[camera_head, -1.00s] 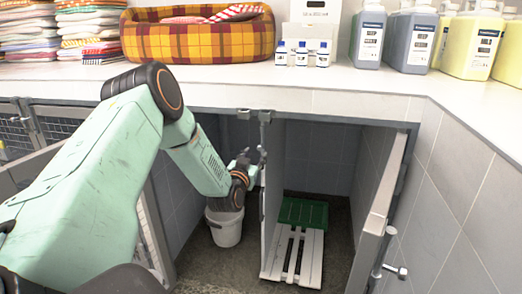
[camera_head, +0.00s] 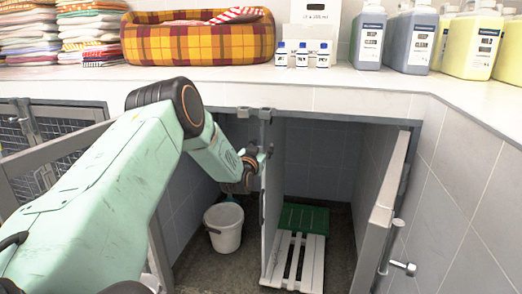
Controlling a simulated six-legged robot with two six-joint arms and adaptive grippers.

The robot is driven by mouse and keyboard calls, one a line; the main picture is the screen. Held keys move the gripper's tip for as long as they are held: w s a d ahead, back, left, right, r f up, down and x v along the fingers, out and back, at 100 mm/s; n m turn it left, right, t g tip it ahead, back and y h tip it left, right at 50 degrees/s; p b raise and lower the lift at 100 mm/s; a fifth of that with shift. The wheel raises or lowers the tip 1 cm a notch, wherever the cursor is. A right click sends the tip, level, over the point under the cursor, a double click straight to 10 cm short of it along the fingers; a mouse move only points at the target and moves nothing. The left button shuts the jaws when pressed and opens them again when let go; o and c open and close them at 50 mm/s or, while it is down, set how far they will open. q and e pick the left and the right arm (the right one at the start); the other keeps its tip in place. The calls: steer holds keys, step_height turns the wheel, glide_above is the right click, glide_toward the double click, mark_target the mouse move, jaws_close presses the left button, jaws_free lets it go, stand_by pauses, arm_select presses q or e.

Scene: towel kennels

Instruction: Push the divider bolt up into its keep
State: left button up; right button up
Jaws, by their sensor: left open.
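The divider (camera_head: 272,205) is a grey upright panel seen nearly edge-on between the two kennel bays. Small metal brackets (camera_head: 264,113) sit at its top, under the counter's front edge; the keep seems to be here. My left gripper (camera_head: 262,154) is open at the upper part of the divider's front edge. Its dark fingers overlap that edge in the picture, and I cannot tell whether they touch it. The divider bolt is too small and too covered by the fingers to make out clearly. My right gripper is not in view.
A white bucket (camera_head: 224,229) stands in the left bay. A white slatted rack (camera_head: 297,262) and a green one (camera_head: 304,218) lie in the right bay. An open door (camera_head: 378,235) with a metal latch stands at right. Towels, a plaid pet bed (camera_head: 198,42) and bottles fill the counter.

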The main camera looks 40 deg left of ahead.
arm_select(q)
jaws_close()
stand_by(0.3)
stand_by(0.4)
